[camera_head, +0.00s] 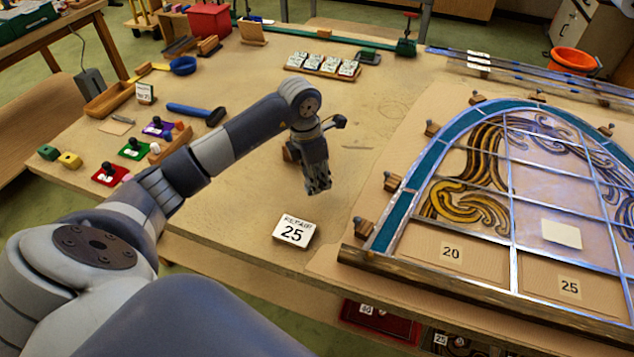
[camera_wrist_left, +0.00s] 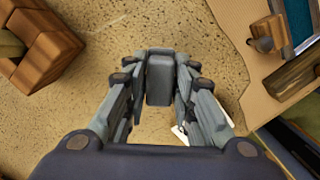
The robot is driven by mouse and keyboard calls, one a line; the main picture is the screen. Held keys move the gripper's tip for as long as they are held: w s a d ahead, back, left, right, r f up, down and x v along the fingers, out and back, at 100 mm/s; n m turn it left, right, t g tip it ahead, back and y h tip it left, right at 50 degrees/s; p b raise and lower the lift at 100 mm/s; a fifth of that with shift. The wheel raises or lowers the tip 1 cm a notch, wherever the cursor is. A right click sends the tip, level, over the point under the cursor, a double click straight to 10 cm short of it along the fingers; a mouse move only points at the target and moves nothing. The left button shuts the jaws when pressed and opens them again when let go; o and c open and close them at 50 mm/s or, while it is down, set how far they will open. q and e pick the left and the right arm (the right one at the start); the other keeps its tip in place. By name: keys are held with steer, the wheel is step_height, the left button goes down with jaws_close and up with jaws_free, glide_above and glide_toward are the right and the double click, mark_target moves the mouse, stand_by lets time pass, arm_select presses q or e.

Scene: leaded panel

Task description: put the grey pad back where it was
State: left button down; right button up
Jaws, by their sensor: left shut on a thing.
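My left gripper (camera_head: 318,186) is over the bare table, behind the white card reading "25". In the left wrist view, my left gripper (camera_wrist_left: 161,85) is shut on a dark grey block, the grey pad (camera_wrist_left: 160,78), held between its fingers. The pad is hard to make out in the head view, where the fingers hide it. Speckled tabletop shows beyond the pad in the wrist view; whether the pad touches it I cannot tell. My right gripper is not in view.
The "25" card (camera_head: 295,232) lies near the table's front edge. The leaded panel (camera_head: 480,190) with its wooden blocks fills the right. Brown wooden blocks (camera_wrist_left: 42,45) stand left of the gripper in the wrist view. A blue-handled tool (camera_head: 196,111) lies behind. Bare table (camera_head: 375,120) lies between.

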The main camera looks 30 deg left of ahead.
arm_select(q)
step_height(320, 180, down, 3)
steer(key=shift+p, duration=0.75)
steer(key=shift+f, duration=0.15)
steer(key=shift+f+b, duration=0.15)
steer(key=shift+b, duration=0.2)
steer(key=c, duration=1.3)
jaws_free()
steer(key=shift+r+p, duration=0.3)
steer(key=shift+r, duration=0.3)
steer(key=r+b, duration=0.1)
steer(key=r, duration=0.2)
steer(key=s+r+b, duration=0.1)
steer(key=r, duration=0.3)
steer(key=a+r+b, duration=0.1)
steer(key=r, duration=0.3)
steer(key=shift+s+r, duration=0.1)
steer(key=shift+s, duration=0.25)
